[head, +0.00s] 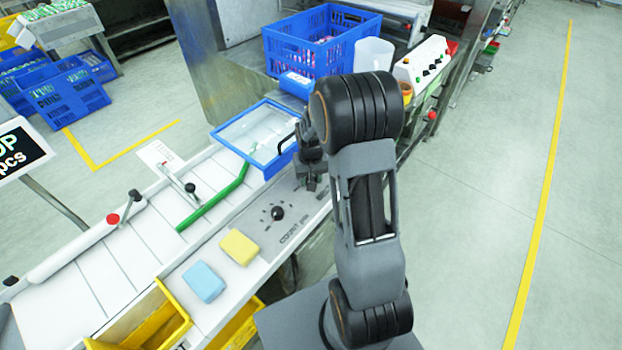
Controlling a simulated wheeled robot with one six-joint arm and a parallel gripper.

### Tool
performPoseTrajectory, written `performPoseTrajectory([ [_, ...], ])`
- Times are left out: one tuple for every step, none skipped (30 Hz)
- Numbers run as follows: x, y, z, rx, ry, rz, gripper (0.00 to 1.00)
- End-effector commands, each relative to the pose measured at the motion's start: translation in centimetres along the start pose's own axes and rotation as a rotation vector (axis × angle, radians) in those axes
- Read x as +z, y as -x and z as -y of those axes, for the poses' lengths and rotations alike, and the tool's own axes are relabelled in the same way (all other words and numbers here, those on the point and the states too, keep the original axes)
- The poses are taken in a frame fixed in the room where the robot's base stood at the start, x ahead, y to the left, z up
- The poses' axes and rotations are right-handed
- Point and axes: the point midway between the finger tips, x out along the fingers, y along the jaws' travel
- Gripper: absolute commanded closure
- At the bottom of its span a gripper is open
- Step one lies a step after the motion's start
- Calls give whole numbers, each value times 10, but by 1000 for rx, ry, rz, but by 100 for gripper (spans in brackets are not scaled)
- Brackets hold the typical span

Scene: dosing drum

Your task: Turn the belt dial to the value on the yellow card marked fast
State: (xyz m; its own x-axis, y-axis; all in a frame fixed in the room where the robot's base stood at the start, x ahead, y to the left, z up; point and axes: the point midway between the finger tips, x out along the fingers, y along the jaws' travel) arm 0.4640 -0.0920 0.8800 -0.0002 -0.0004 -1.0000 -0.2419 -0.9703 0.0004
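A black dial knob (277,213) with short dark marks around it sits on the grey panel of the belt machine. It is probably the belt dial; the value it points to is too small to read. My gripper (311,183) points down above the panel, to the upper right of the knob and apart from it. It is small and dark, and I cannot tell whether its fingers are open or shut. A plain yellow block (239,247) lies left of the knob; I see no writing on it. I cannot make out a yellow card marked fast.
A blue block (204,282) lies beside the yellow one. Yellow bins (150,318) are at the front.

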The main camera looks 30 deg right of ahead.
Motion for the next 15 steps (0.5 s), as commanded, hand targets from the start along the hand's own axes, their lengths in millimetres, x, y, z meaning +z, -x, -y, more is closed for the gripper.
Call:
performPoseTrajectory([
  [0,-1,0,0,-44,-2,85],
  [0,-1,0,0,-72,-2,85],
  [0,-1,0,0,-110,-2,85],
  [0,-1,0,0,-138,-2,85],
  [0,-1,0,0,-166,-2,85],
  [0,-1,0,0,-202,-2,85],
  [0,-1,0,-1,-229,-2,85],
  [0,-1,0,-1,-256,-2,85],
  [0,-1,0,-1,-290,-2,85],
  [0,-1,0,-1,-315,-2,85],
  [0,-1,0,-1,-339,-2,85],
  [0,-1,0,-1,-371,-2,85],
  [0,-1,0,-1,-392,-2,85],
  [0,0,0,-1,-414,-2,85],
  [0,0,0,-1,-442,-2,85],
])
